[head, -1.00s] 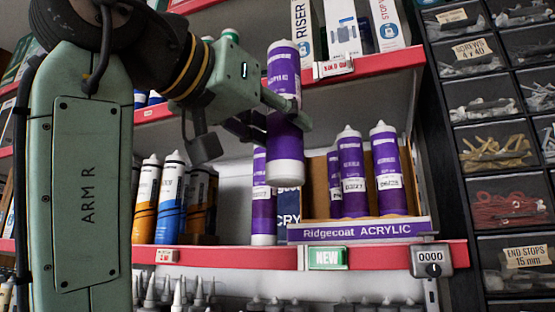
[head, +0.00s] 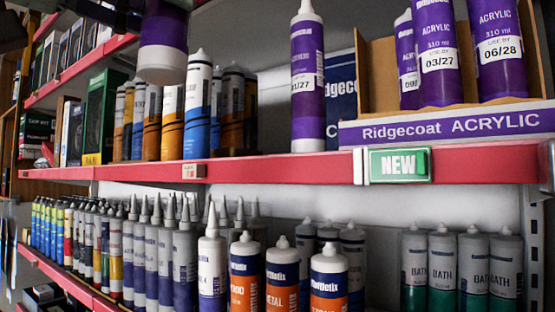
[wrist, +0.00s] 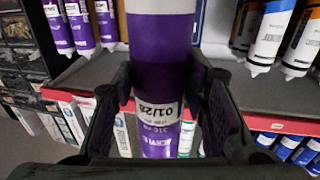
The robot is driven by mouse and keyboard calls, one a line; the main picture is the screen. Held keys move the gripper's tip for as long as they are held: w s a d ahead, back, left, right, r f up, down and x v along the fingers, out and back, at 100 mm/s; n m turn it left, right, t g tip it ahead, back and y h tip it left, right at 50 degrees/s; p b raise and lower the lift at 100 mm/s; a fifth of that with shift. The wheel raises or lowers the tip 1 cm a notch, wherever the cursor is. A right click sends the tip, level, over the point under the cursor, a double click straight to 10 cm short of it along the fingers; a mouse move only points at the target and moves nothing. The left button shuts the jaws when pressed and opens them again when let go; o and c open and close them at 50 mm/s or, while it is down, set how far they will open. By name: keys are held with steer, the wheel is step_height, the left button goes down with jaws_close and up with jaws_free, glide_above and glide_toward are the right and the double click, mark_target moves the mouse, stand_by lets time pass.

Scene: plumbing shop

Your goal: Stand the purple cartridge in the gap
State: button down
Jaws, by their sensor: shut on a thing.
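The purple cartridge (wrist: 162,55) is held in my gripper (wrist: 163,92), with a jaw on each side; its label reads 01/28. In the head view its lower end (head: 163,30), with a pale bottom cap, hangs upright at the top, apart from the shelf. My gripper's jaws are mostly out of that view. The Ridgecoat Acrylic box (head: 440,128) at the right holds purple cartridges, including one marked 03/27 (head: 437,60) and one marked 06/28 (head: 497,55). Bare cardboard shows at its left end. Another purple cartridge (head: 308,85) stands left of the box.
Orange and blue cartridges (head: 197,110) stand left on the same shelf, with bare shelf between them and the lone purple cartridge. The red shelf edge (head: 270,168) carries a green NEW tag (head: 400,165). Several nozzled tubes (head: 212,265) fill the shelf below.

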steer(key=w+a+x, duration=0.1)
steer(key=x, duration=0.8)
steer(key=w+a+x, duration=0.2)
steer(key=x, duration=0.8)
steer(key=shift+s+f+b, duration=0.15)
steer(key=shift+f+b, duration=0.8)
steer(key=shift+f, duration=2.45)
steer(key=shift+d, duration=0.15)
steer(key=shift+f, duration=0.1)
steer(key=c, duration=1.2)
jaws_free()
steer(key=shift+f, duration=0.1)
steer(key=shift+c, duration=0.2)
